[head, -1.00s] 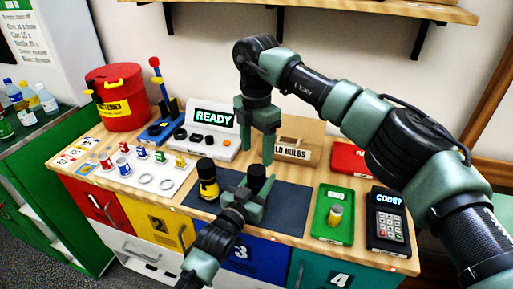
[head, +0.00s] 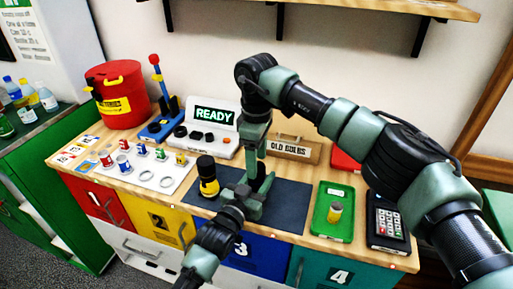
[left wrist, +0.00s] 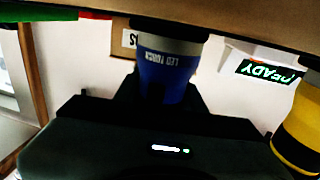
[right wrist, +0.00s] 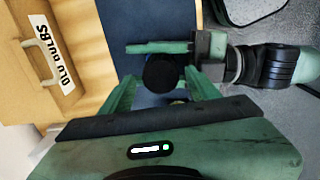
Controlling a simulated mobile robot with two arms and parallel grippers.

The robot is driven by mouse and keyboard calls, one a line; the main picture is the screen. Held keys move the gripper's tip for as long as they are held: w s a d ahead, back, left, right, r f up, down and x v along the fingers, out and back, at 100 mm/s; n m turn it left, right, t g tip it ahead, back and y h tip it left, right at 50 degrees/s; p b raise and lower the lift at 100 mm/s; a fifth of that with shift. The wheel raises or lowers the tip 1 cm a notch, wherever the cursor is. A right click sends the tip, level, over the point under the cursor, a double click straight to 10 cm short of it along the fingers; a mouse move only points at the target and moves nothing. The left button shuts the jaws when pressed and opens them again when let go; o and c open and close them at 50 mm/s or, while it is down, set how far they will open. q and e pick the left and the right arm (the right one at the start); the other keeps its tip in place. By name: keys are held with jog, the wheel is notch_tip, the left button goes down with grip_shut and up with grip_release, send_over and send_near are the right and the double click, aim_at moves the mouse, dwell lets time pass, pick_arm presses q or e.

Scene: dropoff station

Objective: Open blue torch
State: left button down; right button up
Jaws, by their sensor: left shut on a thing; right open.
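The blue torch shows its blue body, lettered LED TORCH, in the left wrist view (left wrist: 165,75). My left gripper (head: 243,203) is shut on it above the dark mat (head: 287,209). In the head view, only its dark end (head: 267,183) shows between the grippers. My right gripper (head: 257,176) points down from above, open, with its fingers on either side of the torch's black round end (right wrist: 162,72). I cannot tell whether the fingers touch it. The torch's lower part is hidden in the head view.
A yellow and black torch (head: 208,181) stands left of my left gripper. The OLD BULBS box (head: 292,149) is behind. A green tray (head: 323,226) with a small cylinder and a keypad (head: 387,222) are right.

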aim_at(256, 187)
jog(key=shift+f, duration=1.75)
